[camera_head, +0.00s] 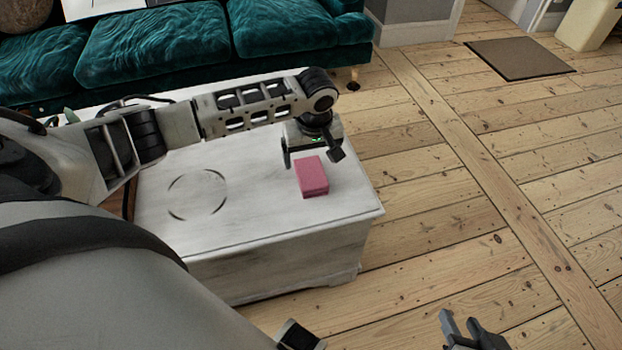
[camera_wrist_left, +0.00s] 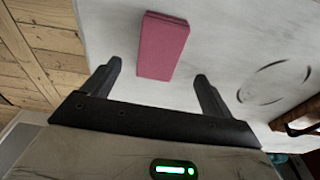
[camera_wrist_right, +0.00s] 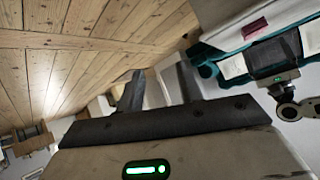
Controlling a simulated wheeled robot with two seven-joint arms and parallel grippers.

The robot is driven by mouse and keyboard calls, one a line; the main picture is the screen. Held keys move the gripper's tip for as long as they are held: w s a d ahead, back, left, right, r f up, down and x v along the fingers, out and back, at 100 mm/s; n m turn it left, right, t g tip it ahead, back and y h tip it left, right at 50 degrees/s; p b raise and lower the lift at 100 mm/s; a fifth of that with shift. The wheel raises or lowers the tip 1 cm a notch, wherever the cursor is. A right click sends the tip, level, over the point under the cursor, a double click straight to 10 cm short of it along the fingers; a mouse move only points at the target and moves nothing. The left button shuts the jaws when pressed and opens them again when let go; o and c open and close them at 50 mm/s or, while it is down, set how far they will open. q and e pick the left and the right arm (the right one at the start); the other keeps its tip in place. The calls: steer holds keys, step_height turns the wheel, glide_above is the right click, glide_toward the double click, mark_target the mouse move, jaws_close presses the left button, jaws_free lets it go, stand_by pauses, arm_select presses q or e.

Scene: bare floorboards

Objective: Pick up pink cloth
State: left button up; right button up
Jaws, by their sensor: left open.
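The pink cloth (camera_head: 312,176) is a folded, flat block lying on top of a white chest (camera_head: 250,225), toward its right end. It also shows in the left wrist view (camera_wrist_left: 162,46), just beyond the fingertips. My left gripper (camera_head: 314,160) is open and empty above the chest, close to the far edge of the cloth. In the left wrist view the open fingers (camera_wrist_left: 160,72) stand on either side of the cloth's near end, with a gap between them and it. My right gripper (camera_head: 462,328) is low over the floor at the bottom right, with its fingers apart and empty (camera_wrist_right: 158,85).
A teal sofa (camera_head: 155,45) stands behind the chest. A dark doormat (camera_head: 519,58) lies on the floorboards at the upper right. The floor right of the chest is clear.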

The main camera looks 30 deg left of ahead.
mark_target(311, 173)
arm_select(q)
steer(key=shift+w+f, duration=0.1)
steer(key=shift+f, duration=0.8)
step_height(311, 173, down, 2)
steer(key=shift+a+f+b, duration=0.1)
steer(key=shift+f+b, duration=0.05)
steer(key=shift+b, duration=0.75)
step_height(311, 173, down, 2)
steer(key=shift+w+a+f+b, duration=0.1)
steer(key=shift+w+b, duration=0.05)
steer(key=shift+b, duration=0.35)
steer(key=shift+f, duration=0.1)
steer(key=shift+c, duration=0.3)
steer(key=c, duration=1)
arm_select(e)
steer(key=shift+w+a+r+t+y, duration=0.15)
steer(key=shift+a+t+y, duration=0.15)
steer(key=shift+a+t, duration=0.2)
